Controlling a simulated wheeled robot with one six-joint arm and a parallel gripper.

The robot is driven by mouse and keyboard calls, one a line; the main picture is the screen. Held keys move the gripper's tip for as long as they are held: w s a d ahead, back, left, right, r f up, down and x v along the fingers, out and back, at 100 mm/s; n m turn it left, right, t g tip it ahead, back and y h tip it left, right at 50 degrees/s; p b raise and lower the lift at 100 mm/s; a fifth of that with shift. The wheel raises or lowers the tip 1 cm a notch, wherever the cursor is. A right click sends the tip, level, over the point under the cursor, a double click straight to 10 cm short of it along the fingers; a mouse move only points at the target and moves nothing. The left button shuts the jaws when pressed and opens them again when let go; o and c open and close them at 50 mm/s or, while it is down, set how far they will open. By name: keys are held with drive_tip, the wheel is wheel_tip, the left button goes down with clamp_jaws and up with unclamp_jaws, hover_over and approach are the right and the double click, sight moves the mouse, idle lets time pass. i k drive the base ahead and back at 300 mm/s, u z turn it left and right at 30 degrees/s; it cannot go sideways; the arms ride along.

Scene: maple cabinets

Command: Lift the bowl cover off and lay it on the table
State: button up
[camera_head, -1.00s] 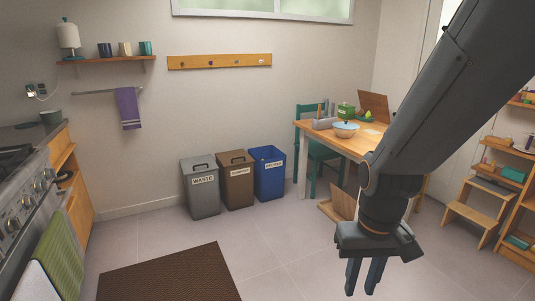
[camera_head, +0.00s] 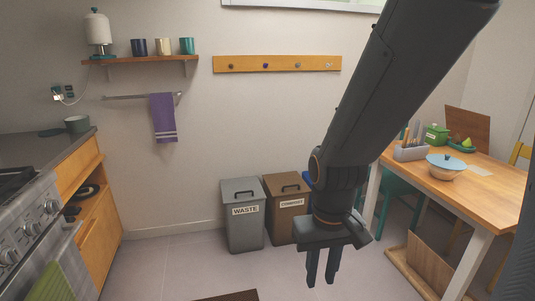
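The bowl (camera_head: 445,173) stands on the wooden table (camera_head: 505,190) at the right. It is pale tan, and its light blue cover (camera_head: 446,161) with a small knob sits on top of it. My gripper (camera_head: 322,283) hangs pointing down in front of the bins, left of the table and well apart from the bowl. Its two dark fingers have a gap between them, and nothing shows in it.
A grey utensil holder (camera_head: 411,152), a green pot (camera_head: 436,135) and a green dish with fruit (camera_head: 461,145) share the table. A teal chair (camera_head: 398,200) stands beside it. The waste bin (camera_head: 243,215) and compost bin (camera_head: 287,207) stand against the wall.

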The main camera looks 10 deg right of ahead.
sight(447, 162)
drive_tip(key=z, duration=0.15)
drive_tip(key=i, duration=1.7)
drive_tip(key=z, duration=1.2)
drive_tip(key=i, duration=1.55)
drive_tip(key=z, duration=1)
